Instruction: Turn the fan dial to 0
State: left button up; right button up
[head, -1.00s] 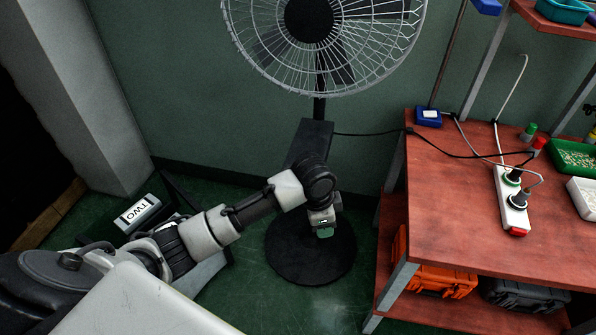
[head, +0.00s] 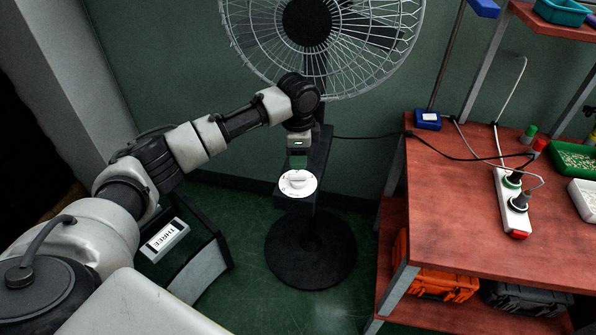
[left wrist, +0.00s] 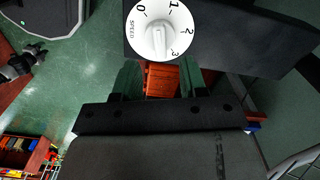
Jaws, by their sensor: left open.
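The fan dial (head: 298,183) is a round white plate with a raised knob on the fan's dark control box. In the left wrist view the dial (left wrist: 157,30) shows SPEED and the marks 0, 1, 2 and 3. Its knob ridge stands roughly upright in that picture; which mark it points to is not clear. My left gripper (head: 298,160) is just above and behind the dial in the head view, apart from it. In the left wrist view its two fingers (left wrist: 160,78) are spread with nothing between them. My right gripper is not in view.
The fan's caged head (head: 310,30) rises above my left arm, and its round base (head: 311,255) stands on the green floor. A red workbench (head: 455,215) is at the right.

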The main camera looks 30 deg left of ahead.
aim_at(298, 174)
pick_arm(q)
notch_tip(298, 174, down, 6)
jog(key=shift+r, duration=0.1)
grip_shut()
dwell(0.4)
